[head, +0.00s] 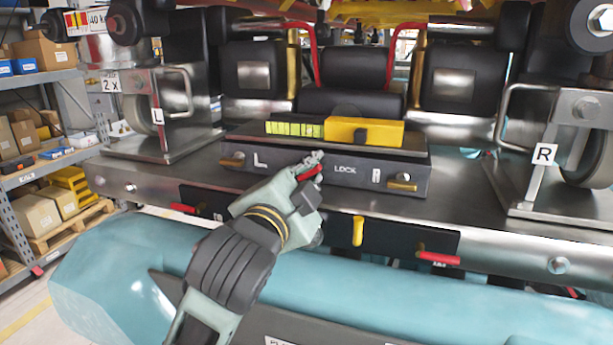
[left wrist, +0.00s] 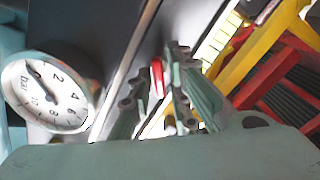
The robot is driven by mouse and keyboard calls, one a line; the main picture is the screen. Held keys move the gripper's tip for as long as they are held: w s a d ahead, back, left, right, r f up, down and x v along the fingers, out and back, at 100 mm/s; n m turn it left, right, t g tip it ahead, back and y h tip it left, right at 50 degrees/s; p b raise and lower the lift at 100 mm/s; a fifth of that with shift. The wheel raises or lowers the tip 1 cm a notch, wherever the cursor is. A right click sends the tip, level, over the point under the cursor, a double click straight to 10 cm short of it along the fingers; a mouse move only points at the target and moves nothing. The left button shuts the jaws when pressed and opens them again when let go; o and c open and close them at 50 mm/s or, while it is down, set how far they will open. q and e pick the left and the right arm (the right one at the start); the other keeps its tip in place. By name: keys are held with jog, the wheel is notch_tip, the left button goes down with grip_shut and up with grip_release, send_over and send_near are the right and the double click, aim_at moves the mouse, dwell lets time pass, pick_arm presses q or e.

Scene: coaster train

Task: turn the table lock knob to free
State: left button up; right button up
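The table lock panel (head: 345,190) is a dark strip marked "L", "LOCK" and "R" across the middle of the head view. A red knob handle (head: 309,174) sits left of the word "LOCK", partly hidden by my left gripper (head: 312,168). In the left wrist view the red handle (left wrist: 157,78) shows between the fingertips of my left gripper (left wrist: 158,88). The fingers are apart on both sides of it, and whether they touch it is unclear. My right gripper is not in view.
A yellow block (head: 364,132) lies above the panel. Brass levers stand at the panel's left (head: 231,160) and right (head: 402,185). Metal brackets with handles flank it at left (head: 165,115) and right (head: 560,150). A round pressure gauge (left wrist: 48,92) shows in the wrist view.

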pick_arm(q)
jog(key=v, duration=0.7)
jog(key=shift+s, duration=0.2)
